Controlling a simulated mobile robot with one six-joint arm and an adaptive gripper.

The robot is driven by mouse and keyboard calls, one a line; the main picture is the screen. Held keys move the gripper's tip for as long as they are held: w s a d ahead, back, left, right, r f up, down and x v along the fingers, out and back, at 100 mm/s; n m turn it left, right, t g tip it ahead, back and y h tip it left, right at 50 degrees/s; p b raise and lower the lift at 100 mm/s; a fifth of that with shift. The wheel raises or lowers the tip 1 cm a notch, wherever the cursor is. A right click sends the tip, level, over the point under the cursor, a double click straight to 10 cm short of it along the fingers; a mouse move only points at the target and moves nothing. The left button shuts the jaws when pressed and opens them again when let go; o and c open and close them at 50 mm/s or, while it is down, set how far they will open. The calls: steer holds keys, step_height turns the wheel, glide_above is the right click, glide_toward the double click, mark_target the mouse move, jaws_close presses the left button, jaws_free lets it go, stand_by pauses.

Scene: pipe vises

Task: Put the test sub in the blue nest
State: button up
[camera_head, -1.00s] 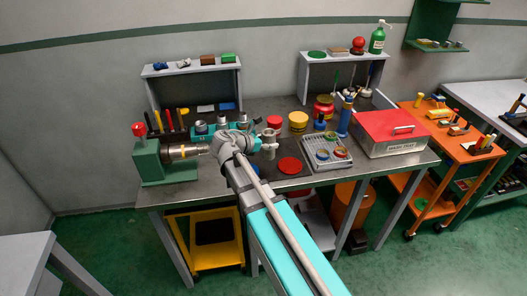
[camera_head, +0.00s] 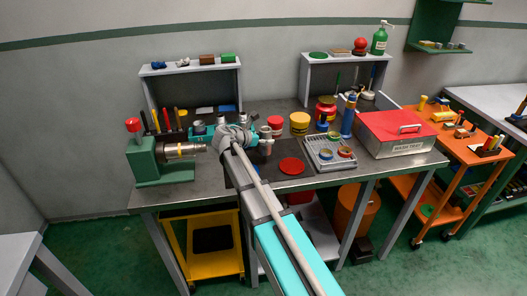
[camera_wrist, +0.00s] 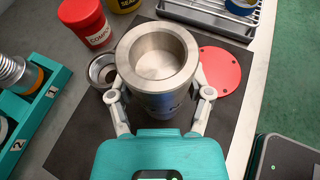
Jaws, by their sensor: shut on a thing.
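My gripper (camera_wrist: 160,105) is shut on the test sub (camera_wrist: 125,52), a grey steel hollow cylinder with a thick rim and an open top. The sub is roughly upright above the dark mat, with its lower end hidden by my gripper. In the head view, my gripper (camera_head: 265,138) is over the left part of the bench, partly hidden by my arm. Small coloured ring-shaped pieces, some with blue, sit on the grey slatted tray (camera_head: 322,166) to the right. I cannot tell which of them is the blue nest.
A red disc (camera_wrist: 222,72) lies on the dark mat (camera_wrist: 75,130). A grey ring (camera_wrist: 98,72) and a red tub (camera_wrist: 84,20) are beside the sub. A teal rack (camera_wrist: 45,105) is left. The vise (camera_head: 160,165) and red-lidded box (camera_head: 395,130) flank the bench.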

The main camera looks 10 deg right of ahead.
mark_target(265, 146)
steer(key=shift+w+f, duration=0.2)
steer(key=shift+f, duration=0.05)
steer(key=shift+f, duration=0.1)
steer(key=shift+w+f+b, duration=0.4)
steer(key=shift+f+b, duration=0.05)
steer(key=shift+b, duration=0.2)
steer(key=shift+d+f+b, duration=0.1)
steer(key=shift+f+b, duration=1.35)
steer(key=o, duration=1.3)
steer(key=shift+f, duration=0.1)
